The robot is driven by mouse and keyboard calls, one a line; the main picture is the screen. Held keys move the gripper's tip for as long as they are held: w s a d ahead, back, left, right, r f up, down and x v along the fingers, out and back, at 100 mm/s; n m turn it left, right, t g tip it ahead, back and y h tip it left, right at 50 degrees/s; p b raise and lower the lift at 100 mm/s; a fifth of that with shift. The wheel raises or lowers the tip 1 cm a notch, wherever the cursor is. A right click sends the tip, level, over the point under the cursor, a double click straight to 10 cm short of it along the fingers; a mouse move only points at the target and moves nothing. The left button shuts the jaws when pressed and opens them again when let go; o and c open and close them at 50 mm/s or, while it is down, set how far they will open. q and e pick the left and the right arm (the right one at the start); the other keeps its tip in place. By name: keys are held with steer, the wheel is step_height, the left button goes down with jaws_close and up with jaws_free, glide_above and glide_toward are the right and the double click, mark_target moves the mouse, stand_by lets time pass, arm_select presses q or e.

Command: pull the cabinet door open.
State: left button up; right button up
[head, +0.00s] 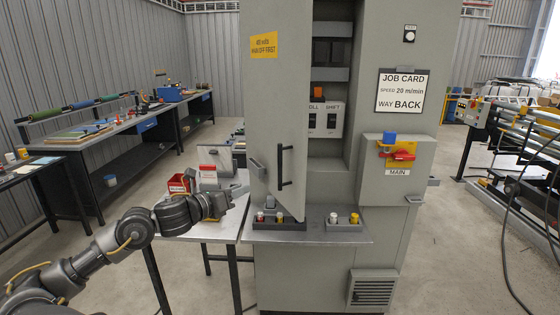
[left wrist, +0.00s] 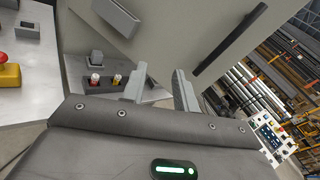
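The grey cabinet (head: 385,20) stands in the middle of the head view. Its door (head: 270,100), with a yellow sign, is swung partly open on the left side, and the interior shows to its right. A black bar handle (head: 284,167) is on the door's face; it also shows in the left wrist view (left wrist: 230,40), above and right of the fingers. My left gripper (head: 238,192) is left of the door and a little lower than the handle, apart from it. In the left wrist view its two fingers (left wrist: 160,88) are spread with nothing between them. My right gripper is not in view.
A side table (head: 215,230) with a red bin (head: 178,184) stands at left. A block-shaped latch (head: 257,168) sticks out from the door. A red switch (head: 403,155) is at right.

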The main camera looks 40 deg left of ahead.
arm_select(q)
steer(key=s+d+r+m+h, duration=0.2)
steer(key=d+r+m+h, duration=0.1)
steer(key=d+r+m, duration=0.4)
steer(key=shift+n+t+y, duration=0.3)
steer(key=shift+n+y, duration=0.1)
steer(key=shift+n, duration=0.4)
steer(key=shift+w+d+r+p, duration=0.15)
steer(key=shift+w+p, duration=0.55)
steer(key=shift+w, duration=1.2)
steer(key=shift+w+d+r+p, duration=0.15)
steer(key=shift+w+p, duration=0.6)
steer(key=shift+w, duration=1.1)
steer(key=shift+w+d+r+p, duration=0.15)
steer(key=shift+w+p, duration=0.55)
steer(key=shift+w, duration=1.2)
steer(key=shift+f, duration=0.15)
jaws_close()
